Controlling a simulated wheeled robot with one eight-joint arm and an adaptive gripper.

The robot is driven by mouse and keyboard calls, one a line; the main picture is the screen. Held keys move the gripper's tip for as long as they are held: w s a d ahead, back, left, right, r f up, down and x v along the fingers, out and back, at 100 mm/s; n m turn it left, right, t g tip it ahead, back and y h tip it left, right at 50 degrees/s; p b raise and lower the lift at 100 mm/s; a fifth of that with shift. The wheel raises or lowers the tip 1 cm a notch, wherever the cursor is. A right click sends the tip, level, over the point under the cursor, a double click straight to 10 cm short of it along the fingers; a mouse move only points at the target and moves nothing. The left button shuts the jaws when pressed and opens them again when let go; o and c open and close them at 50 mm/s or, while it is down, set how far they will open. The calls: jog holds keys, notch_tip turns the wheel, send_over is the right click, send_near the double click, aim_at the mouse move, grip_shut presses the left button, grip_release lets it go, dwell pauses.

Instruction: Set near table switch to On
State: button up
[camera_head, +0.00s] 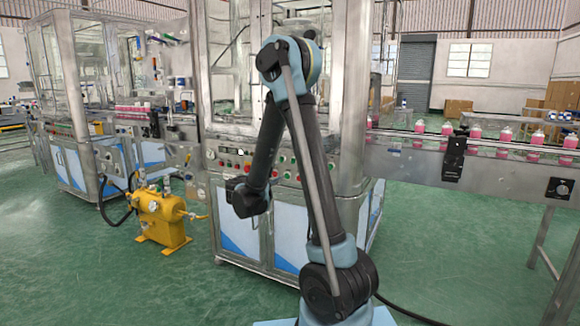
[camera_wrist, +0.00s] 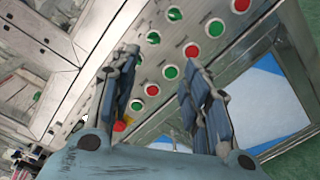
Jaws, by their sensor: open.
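My gripper (camera_wrist: 161,62) is open and empty in the wrist view, with its two dark padded fingers apart. Between and beyond the fingers is a grey control panel (camera_wrist: 150,73) with rows of round red and green buttons. A red and yellow control (camera_wrist: 121,124) shows beside the left finger, partly hidden. In the head view my wrist end hangs before the machine's front panel (camera_head: 226,160), and my fingers cannot be made out. A black rotary knob (camera_head: 558,188) sits on the conveyor side at the far right, apart from my gripper. Which control is the near table switch is not clear.
A glass-walled machine (camera_head: 225,70) stands behind my arm. A yellow pump unit (camera_head: 160,217) with hoses stands on the floor at left. Green floor (camera_head: 110,285) is clear in front.

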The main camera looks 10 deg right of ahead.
jog(key=w+a+x, duration=0.1)
jog(key=x, duration=1.6)
jog(key=shift+r+n+t, duration=0.3)
jog(key=shift+c, duration=0.5)
grip_shut()
